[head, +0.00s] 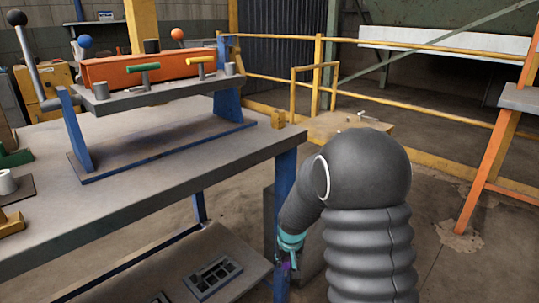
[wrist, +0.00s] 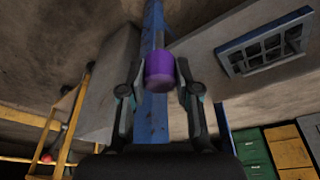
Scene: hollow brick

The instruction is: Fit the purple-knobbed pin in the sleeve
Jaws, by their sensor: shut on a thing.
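The purple-knobbed pin (wrist: 159,72) is between the two fingers of my gripper (wrist: 160,88) in the wrist view. In the head view my gripper (head: 287,262) is low beside the blue table leg (head: 285,180), below the tabletop, with a bit of purple showing. I cannot tell for sure which part is the sleeve. A short grey cylinder (head: 230,68) stands at the right end of the fixture, and a pale one (head: 7,183) sits at the table's left edge.
The workbench (head: 190,190) carries a raised fixture with an orange block (head: 140,68), green and yellow handles and ball-topped levers. A lower shelf (head: 150,272) holds a dark slotted tray (head: 212,277). Yellow railing (head: 318,75) stands behind. An orange frame (head: 488,150) is at right.

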